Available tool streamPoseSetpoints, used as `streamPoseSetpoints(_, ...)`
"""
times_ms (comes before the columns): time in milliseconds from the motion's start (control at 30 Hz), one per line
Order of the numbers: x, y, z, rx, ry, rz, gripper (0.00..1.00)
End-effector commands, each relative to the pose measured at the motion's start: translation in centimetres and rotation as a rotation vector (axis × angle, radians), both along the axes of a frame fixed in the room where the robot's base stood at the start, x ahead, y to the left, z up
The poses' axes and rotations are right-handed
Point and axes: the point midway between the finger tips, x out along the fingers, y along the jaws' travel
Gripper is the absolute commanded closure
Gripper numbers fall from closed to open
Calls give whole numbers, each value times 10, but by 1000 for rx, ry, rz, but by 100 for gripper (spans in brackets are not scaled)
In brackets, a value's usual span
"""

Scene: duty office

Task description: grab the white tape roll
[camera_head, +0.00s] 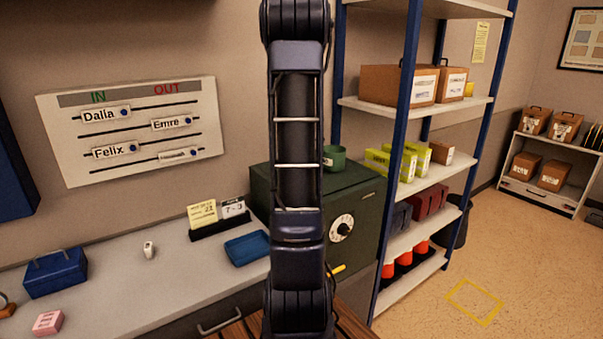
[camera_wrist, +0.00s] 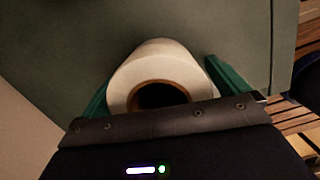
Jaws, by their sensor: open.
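The white tape roll (camera_wrist: 150,58) shows in the wrist view with its brown core and dark hole facing the camera. My gripper (camera_wrist: 157,74) is open, with one green finger on each side of the roll. The roll is between the fingers; the gripper's dark front edge hides its lower part. I cannot tell whether either finger touches it. A plain grey-green surface (camera_wrist: 60,50) is behind the roll. In the head view I do not see the roll or my gripper; my arm fills the middle of the picture.
In the head view a green safe (camera_head: 369,205) with a mug (camera_head: 334,158) on top stands behind my arm. A desk (camera_head: 180,268) at left holds a blue tray (camera_head: 247,247) and a blue box (camera_head: 55,273).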

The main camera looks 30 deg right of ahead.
Motion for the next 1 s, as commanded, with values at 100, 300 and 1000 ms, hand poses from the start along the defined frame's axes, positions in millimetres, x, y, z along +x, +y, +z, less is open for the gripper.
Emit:
streamPoseSetpoints(100,0,0,0,0,0,0,20)
streamPoseSetpoints(300,0,0,1,0,-1,0,53)
streamPoseSetpoints(1000,1,0,87,-3,-4,1,53)
